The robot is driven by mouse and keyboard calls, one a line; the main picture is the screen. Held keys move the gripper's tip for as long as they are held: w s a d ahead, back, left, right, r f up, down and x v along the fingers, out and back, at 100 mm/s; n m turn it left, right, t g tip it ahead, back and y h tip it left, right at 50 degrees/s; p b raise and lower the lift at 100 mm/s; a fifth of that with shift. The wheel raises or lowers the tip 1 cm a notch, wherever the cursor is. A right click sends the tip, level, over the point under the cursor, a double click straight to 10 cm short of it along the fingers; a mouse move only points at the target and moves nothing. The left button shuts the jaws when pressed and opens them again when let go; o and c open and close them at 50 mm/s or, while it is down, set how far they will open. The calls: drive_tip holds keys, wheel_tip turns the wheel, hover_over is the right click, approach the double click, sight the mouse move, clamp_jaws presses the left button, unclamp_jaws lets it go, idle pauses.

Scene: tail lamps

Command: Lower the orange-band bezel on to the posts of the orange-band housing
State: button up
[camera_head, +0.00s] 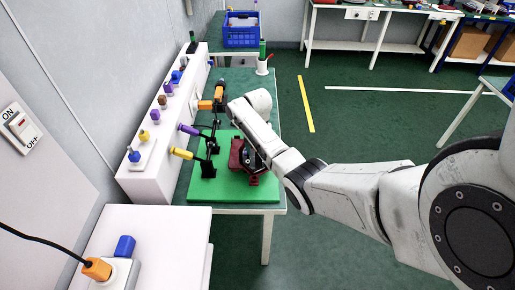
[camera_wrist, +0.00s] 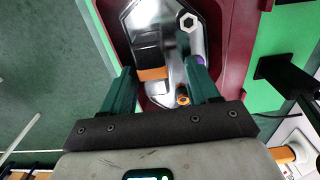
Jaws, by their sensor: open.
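A shiny silver part with a dark angular rim (camera_wrist: 127,15) lies in a dark red holder (camera_wrist: 240,50) in the wrist view. A black block with an orange band (camera_wrist: 152,74) shows over it, between my fingers. I cannot tell which of these belongs to the bezel and which to the housing; no posts can be told apart clearly. My gripper (camera_wrist: 162,70) is open, its dark green fingers on either side of the block with gaps. In the head view the red holder (camera_head: 237,152) sits on a green board, and my arm hides part of it and my gripper.
Clamps with yellow (camera_head: 181,153), purple (camera_head: 188,130) and orange (camera_head: 205,105) handles stand left of the holder. The green board (camera_head: 230,190) has bare room in front. A white ledge (camera_head: 165,125) with small coloured parts runs along the left. Open floor lies to the right.

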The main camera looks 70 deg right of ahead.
drive_tip(key=shift+s, duration=0.1)
wheel_tip(320, 180, up, 11)
drive_tip(key=shift+b, duration=0.3)
drive_tip(key=shift+f, duration=0.1)
